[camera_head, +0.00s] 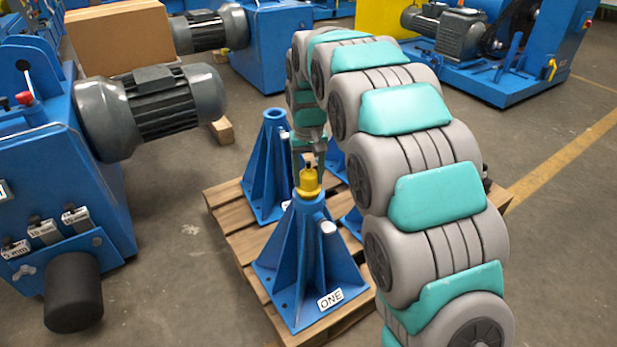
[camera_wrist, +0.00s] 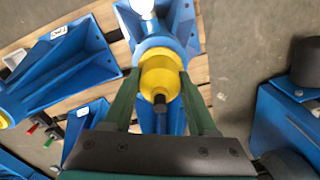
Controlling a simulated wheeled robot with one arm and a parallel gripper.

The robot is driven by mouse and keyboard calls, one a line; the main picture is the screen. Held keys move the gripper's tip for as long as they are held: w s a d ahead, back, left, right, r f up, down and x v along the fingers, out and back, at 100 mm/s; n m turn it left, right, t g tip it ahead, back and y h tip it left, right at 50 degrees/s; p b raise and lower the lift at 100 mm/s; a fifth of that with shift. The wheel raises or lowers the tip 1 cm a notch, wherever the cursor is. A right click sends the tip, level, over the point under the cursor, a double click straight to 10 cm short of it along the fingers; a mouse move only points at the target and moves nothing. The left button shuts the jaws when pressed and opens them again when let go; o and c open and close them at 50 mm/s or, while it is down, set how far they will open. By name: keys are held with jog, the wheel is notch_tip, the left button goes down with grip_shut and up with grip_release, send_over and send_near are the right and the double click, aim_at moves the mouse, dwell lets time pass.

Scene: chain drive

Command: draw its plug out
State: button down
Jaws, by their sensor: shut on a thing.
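A yellow plug (camera_head: 308,186) sits at the top of the blue stand (camera_head: 315,262) labelled ONE. In the wrist view the plug (camera_wrist: 158,68) shows as a stepped yellow cap with a dark centre, over the stand's round blue top (camera_wrist: 155,43). My gripper (camera_wrist: 160,74) has its two green fingers shut on the plug, one on each side. In the head view my gripper (camera_head: 309,160) comes down on the plug from above, and my arm covers part of the scene behind. How deep the plug sits in the stand is hidden.
The stand is on a wooden pallet (camera_head: 229,222) with other blue stands, one (camera_head: 268,170) close behind. A blue machine (camera_head: 98,185) with a grey motor (camera_head: 150,108) stands at left. Open floor (camera_head: 180,275) lies between machine and pallet.

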jog(key=shift+r+p, duration=1.2)
jog(key=shift+r, duration=2.65)
jog(key=shift+s, duration=0.1)
